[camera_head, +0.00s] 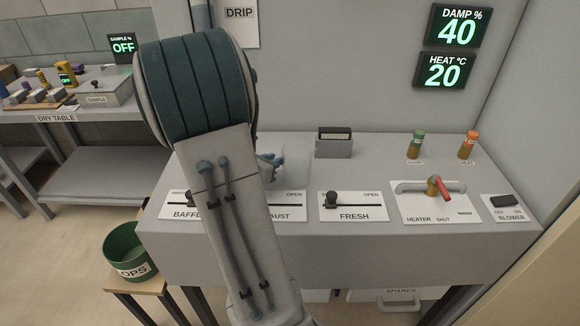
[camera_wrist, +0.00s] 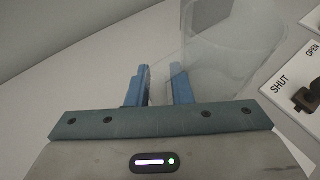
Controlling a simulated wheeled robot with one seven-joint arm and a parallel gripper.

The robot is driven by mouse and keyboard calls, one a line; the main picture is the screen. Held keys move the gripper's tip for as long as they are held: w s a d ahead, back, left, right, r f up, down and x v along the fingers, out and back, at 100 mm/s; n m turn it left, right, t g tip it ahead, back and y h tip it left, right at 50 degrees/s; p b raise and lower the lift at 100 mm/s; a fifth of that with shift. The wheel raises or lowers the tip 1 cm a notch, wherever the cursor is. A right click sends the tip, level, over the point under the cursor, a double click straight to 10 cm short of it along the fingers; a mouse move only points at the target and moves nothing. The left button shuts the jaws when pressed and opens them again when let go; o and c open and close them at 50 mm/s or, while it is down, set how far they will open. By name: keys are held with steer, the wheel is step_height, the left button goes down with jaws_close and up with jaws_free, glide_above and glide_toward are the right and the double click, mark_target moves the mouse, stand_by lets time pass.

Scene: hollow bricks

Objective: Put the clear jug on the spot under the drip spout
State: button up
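The clear jug (camera_wrist: 235,50) is a see-through vessel at the upper right of the wrist view. In the head view it shows faintly (camera_head: 294,165) on or just above the grey bench, partly behind my arm. My gripper (camera_wrist: 160,88) has two blue fingers at the jug's near left side, with a small gap between them. The right finger overlaps the jug's clear edge. A faint clear part, perhaps its handle, lies by the gap; whether the fingers grip it I cannot tell. The gripper also shows in the head view (camera_head: 270,160). A DRIP sign (camera_head: 239,13) hangs above; the spout and its spot are hidden.
The bench front carries slider panels, including FRESH (camera_head: 353,206), a heater valve (camera_head: 436,188) with a red lever and a BLOWER switch (camera_head: 503,202). A dark-topped grey box (camera_head: 334,142) stands behind. A green bucket (camera_head: 126,250) is at lower left, the dry table (camera_head: 75,113) farther left.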

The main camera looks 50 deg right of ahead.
jaws_close()
steer(key=shift+r, duration=0.1)
steer(key=shift+r, duration=0.5)
step_height(320, 180, up, 3)
steer(key=shift+f+p, duration=0.1)
steer(key=shift+p, duration=0.2)
steer(key=s+d+r, duration=0.1)
steer(key=s+r, duration=0.6)
steer(key=s, duration=0.4)
steer(key=shift+s+d, duration=0.2)
